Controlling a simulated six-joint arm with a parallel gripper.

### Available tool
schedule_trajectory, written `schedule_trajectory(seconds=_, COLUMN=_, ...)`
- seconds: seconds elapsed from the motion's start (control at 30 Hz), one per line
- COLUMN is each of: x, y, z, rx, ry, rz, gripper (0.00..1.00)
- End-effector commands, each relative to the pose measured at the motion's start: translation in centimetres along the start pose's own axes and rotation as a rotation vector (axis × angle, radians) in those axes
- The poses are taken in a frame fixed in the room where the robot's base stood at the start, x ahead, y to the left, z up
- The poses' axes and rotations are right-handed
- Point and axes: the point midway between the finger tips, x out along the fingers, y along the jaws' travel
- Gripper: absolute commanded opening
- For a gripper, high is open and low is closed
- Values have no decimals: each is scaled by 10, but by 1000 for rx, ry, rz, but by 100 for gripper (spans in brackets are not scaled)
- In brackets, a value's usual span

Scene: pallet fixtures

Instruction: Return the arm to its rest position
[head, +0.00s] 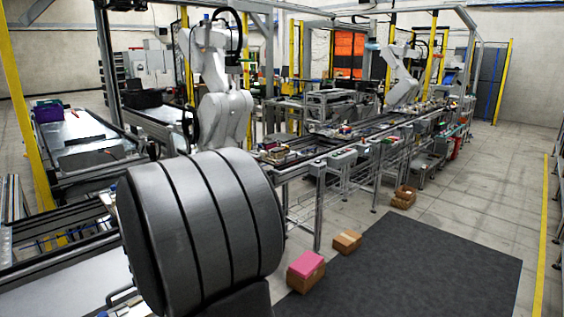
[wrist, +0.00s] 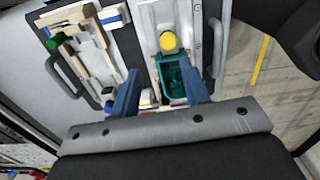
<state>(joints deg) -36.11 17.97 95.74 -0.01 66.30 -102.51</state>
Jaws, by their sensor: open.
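In the wrist view my gripper (wrist: 160,67) is open, its two blue-grey fingers spread apart with nothing held between them. Below the fingers is a pallet (wrist: 130,44) with fixtures on it. A teal part (wrist: 176,78) shows between the fingers, with a round yellow piece (wrist: 168,42) beside it. I cannot tell how far the fingers are above them. A beige fixture (wrist: 92,42) with a green knob (wrist: 58,40) is on the pallet's left side. In the head view my gripper is not visible; a large dark grey rounded arm link of mine fills the lower left.
A conveyor line (head: 335,147) runs through the middle with white robot arms (head: 222,105) beside it. Cardboard boxes (head: 347,241) and a pink-topped box (head: 306,265) sit on the floor by a dark mat (head: 420,270). The floor at right is clear.

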Motion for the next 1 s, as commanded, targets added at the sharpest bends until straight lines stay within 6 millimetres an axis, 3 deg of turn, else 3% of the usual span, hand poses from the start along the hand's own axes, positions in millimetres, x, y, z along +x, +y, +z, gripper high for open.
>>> schedule_trajectory(seconds=0.43, x=1, y=11, z=-30, rx=234, ry=0, rz=0, gripper=42)
schedule_trajectory(seconds=1.0, x=1, y=13, z=-34, rx=272, ry=0, rz=0, gripper=42)
